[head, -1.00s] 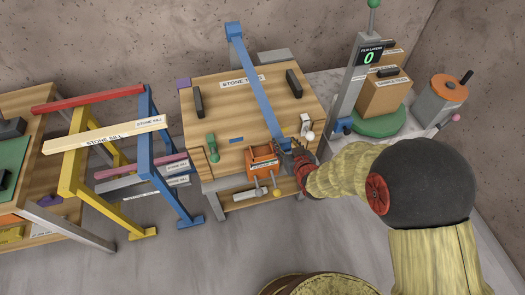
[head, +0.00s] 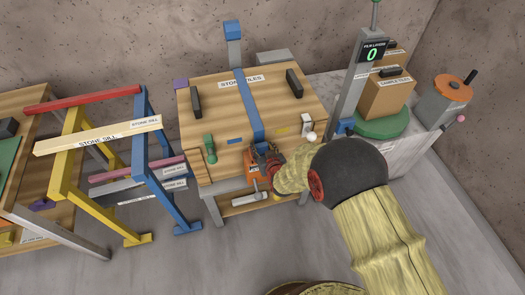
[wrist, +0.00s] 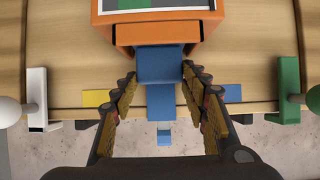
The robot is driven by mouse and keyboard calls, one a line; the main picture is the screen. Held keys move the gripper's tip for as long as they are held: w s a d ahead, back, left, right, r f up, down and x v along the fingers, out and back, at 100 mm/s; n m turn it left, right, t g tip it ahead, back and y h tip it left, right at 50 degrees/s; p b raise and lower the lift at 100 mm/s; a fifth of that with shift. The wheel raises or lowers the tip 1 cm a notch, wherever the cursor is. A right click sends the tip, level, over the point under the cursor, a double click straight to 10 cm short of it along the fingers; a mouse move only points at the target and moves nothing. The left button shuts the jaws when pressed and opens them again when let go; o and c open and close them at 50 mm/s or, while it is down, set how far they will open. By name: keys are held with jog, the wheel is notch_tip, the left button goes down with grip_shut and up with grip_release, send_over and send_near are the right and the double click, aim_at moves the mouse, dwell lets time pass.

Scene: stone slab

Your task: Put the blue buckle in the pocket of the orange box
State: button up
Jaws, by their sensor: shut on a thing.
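The blue buckle (wrist: 160,64) is at the end of a blue strap between my fingers in the wrist view. My gripper (wrist: 160,75) is shut on it. The orange box (wrist: 160,32) is directly above the buckle in that view, and the buckle's far end meets the box's edge at the pocket. I cannot tell how far it reaches inside. In the head view my gripper (head: 266,163) is at the orange box (head: 252,173) on the wooden crate's front and hides the buckle. The blue strap (head: 250,105) lies over the crate's top.
The wooden crate (head: 205,125) has a green knob (head: 210,148) at left and a white latch (head: 306,124) at right. A blue-topped post (head: 233,32) stands behind it. A scale with a cardboard box (head: 388,98) is at right, yellow and blue trestles (head: 150,130) at left.

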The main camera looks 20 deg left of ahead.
jog(key=shift+f, duration=0.25)
jog(key=shift+f, duration=0.15)
jog(key=o, duration=1.1)
jog(key=shift+c, duration=0.2)
jog(key=shift+o, duration=0.6)
jog(key=shift+r, duration=0.35)
jog(key=p+v, duration=0.3)
jog(key=v, duration=0.9)
jog(key=shift+f, duration=0.15)
